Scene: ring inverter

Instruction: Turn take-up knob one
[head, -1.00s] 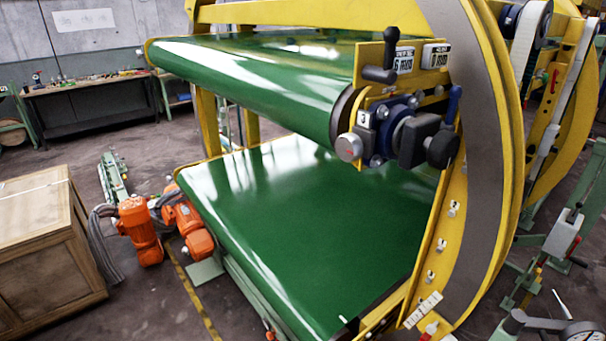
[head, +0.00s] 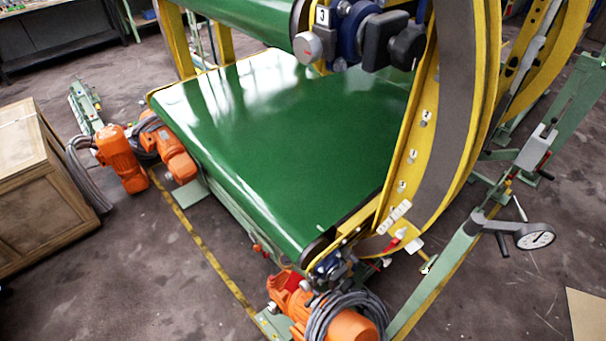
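Neither of my grippers is in view. A round silver knob (head: 308,48) sits at the end of the upper green roller, beside a small white number plate (head: 322,16) that seems to read 3. A black knob (head: 407,46) and a dark block (head: 374,42) are to its right. At the near end of the lower belt, a blue bearing unit (head: 328,266) sits above an orange motor; any knob or number there is too small to tell. I cannot tell which knob is take-up knob one.
The green lower belt (head: 270,140) fills the middle, with the yellow ring (head: 470,110) to its right. Orange motors (head: 122,160) and a wooden crate (head: 35,185) stand at left. A dial gauge (head: 535,237) is on a green stand at right. Floor is open at the lower left.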

